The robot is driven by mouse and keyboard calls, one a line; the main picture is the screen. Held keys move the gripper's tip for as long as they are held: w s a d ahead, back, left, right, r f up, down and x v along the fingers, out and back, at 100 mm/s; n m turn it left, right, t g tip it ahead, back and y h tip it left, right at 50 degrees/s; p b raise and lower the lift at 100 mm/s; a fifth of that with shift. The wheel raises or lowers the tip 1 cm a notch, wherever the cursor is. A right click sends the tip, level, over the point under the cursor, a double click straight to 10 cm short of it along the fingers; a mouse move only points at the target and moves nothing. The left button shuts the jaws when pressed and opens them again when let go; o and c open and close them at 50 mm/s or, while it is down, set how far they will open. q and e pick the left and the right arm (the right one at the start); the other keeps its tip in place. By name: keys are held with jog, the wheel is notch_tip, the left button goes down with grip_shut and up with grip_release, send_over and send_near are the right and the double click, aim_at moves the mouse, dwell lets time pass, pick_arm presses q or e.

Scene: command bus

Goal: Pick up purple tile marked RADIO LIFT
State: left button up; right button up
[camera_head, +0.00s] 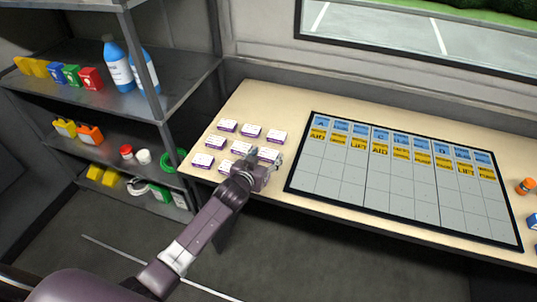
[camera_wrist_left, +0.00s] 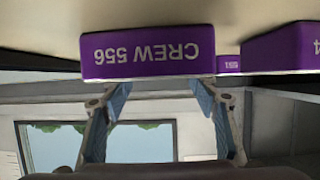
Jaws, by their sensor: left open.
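Several small white tiles with purple edges lie in rows on the left part of the table; one is the front-left tile (camera_head: 203,160). Their print is too small to read in the head view, so I cannot tell which is marked RADIO LIFT. My left gripper (camera_head: 274,160) is at the right front side of this group and partly covers tiles there. In the left wrist view, upside down, a purple tile face reads CREW 556 (camera_wrist_left: 147,52), just beyond the open, empty fingers of my left gripper (camera_wrist_left: 160,95). Another purple tile (camera_wrist_left: 285,47) is cut off at right. My right gripper is not in view.
A gridded board (camera_head: 400,190) with blue and yellow labels lies right of the tiles on the table (camera_head: 262,100). A shelf (camera_head: 180,85) with bottles and coloured boxes stands at left. An orange bottle (camera_head: 526,186) is at the far right.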

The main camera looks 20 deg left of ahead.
pick_arm(q)
jog(key=shift+x, duration=1.3)
jog(key=c, duration=0.9)
jog(key=shift+c, duration=0.2)
